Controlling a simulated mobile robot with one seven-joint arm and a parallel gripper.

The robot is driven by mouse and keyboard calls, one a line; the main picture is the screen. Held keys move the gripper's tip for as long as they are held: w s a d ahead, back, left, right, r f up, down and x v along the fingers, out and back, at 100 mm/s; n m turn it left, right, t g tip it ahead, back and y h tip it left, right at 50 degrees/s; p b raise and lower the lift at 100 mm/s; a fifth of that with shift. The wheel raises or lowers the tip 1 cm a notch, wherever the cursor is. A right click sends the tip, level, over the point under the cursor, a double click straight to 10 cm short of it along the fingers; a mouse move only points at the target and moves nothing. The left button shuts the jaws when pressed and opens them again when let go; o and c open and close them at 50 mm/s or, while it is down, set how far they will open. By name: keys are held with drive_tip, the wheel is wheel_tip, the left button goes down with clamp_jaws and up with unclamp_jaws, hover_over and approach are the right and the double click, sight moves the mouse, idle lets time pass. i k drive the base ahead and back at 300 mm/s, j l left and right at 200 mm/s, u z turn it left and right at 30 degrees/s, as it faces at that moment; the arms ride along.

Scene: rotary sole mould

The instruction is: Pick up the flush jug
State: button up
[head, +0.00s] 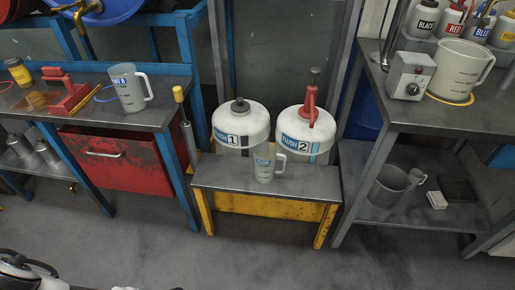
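A small grey jug (265,163) with a handle on its right stands upright on the low yellow-framed bench (215,174), in front of two white containers. It has a label near its rim whose text is too small to read, so I cannot confirm that it is the flush jug. Another labelled grey jug (128,90) stands on the left workbench. Parts of my arm show at the bottom left; my gripper's fingers are not in view.
White containers marked 1 (240,124) and 2 (303,130) stand behind the bench. The left workbench (80,112) has a red drawer unit (118,160) beneath. The right bench (450,122) carries a grey control box (408,76). Open floor (200,255) lies in front.

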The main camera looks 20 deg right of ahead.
sight(265, 154)
drive_tip(key=i+l, duration=0.1)
drive_tip(key=i, duration=1.1)
drive_tip(key=i+u, duration=0.1)
drive_tip(key=u, duration=0.2)
